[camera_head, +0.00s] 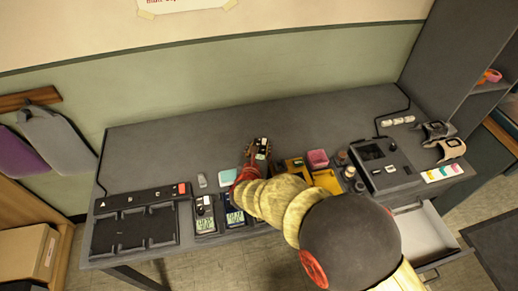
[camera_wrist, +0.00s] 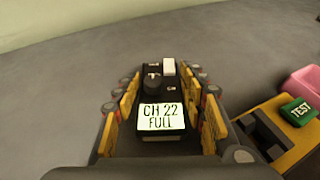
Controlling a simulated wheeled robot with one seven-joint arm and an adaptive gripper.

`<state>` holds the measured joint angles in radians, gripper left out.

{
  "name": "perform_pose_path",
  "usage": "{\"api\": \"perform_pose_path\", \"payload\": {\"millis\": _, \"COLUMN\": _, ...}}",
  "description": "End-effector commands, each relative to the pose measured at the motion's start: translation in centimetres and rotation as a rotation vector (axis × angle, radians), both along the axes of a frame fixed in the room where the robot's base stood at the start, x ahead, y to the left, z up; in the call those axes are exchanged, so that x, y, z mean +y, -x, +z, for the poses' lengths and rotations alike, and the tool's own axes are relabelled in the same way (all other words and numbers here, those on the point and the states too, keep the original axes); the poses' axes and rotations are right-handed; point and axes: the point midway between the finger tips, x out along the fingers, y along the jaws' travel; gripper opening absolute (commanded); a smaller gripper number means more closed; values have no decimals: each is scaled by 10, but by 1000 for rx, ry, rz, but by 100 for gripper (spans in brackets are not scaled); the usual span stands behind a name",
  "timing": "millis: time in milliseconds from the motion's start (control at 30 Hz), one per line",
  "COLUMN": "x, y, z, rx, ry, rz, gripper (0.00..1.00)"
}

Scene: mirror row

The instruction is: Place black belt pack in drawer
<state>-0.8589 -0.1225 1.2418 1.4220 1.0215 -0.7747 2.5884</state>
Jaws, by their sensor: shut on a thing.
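My gripper (camera_head: 254,167) is shut on a black belt pack (camera_head: 262,146) above the middle of the desk. In the wrist view the black belt pack (camera_wrist: 157,146) sits between the yellow-padded fingers, with a lit display reading "CH 22 FULL", a knob and a white piece on top. An open drawer (camera_head: 424,234) with a pale interior sticks out below the desk's right end. My arm covers part of its left side, and the part of it that shows looks empty.
The grey desk (camera_head: 150,145) has clear space at the back. A black charger tray (camera_head: 133,228) lies at left, beside more dark packs with displays (camera_head: 205,222). A yellow pack (camera_wrist: 270,135), a pink block (camera_head: 318,157) and a dark console (camera_head: 383,167) stand right of my gripper.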

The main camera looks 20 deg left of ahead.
Motion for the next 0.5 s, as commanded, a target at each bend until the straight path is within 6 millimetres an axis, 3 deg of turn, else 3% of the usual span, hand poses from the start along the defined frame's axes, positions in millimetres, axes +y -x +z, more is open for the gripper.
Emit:
{"api": "perform_pose_path", "payload": {"millis": 167, "x": 0, "y": 0, "z": 0, "rx": 0, "ry": 0, "rz": 0, "gripper": 49}}
{"api": "perform_pose_path", "payload": {"millis": 500, "x": 0, "y": 0, "z": 1, "rx": 0, "ry": 0, "rz": 0, "gripper": 49}}
